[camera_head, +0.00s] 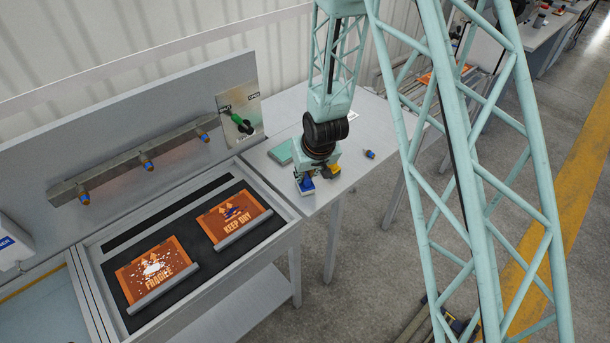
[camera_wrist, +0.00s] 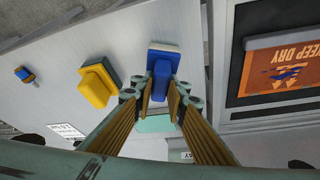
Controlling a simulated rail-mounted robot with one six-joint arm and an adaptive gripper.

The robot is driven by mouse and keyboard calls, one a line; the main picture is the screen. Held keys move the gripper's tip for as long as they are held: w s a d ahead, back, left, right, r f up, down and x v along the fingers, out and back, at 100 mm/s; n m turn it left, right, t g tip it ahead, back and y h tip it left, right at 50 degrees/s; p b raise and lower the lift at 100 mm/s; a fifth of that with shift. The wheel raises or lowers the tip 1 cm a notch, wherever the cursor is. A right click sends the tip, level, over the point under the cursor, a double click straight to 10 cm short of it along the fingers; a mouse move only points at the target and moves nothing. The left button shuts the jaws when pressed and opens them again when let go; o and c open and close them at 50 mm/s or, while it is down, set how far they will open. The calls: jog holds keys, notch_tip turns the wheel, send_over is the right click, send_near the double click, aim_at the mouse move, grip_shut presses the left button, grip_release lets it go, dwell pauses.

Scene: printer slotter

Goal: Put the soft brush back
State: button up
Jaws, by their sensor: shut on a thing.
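A blue brush with a pale base (camera_wrist: 164,62), which I take for the soft brush, is between my gripper's fingers (camera_wrist: 161,91) in the wrist view. My gripper is shut on its blue handle. In the head view the blue brush (camera_head: 306,187) shows below my gripper near the front edge of the side table. I cannot tell whether its base touches the table. A yellow block-shaped brush with a dark base (camera_wrist: 97,84) stands beside it, apart from the fingers. It also shows in the head view (camera_head: 333,170).
A teal pad (camera_head: 281,152) lies on the side table (camera_head: 262,162), left of my gripper. A small blue-and-orange piece (camera_head: 370,154) lies to the right. The printer bed (camera_head: 190,262) holds two orange stencils, FRAGILE (camera_head: 153,270) and KEEP DRY (camera_head: 234,218). A green-handled lever (camera_head: 240,122) stands behind.

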jog(key=shift+f, duration=0.15)
jog(key=o, duration=0.9)
jog(key=shift+r, duration=0.2)
jog(key=shift+v, duration=5.95)
jog(key=shift+d+r, duration=0.1)
jog(key=shift+r, duration=0.05)
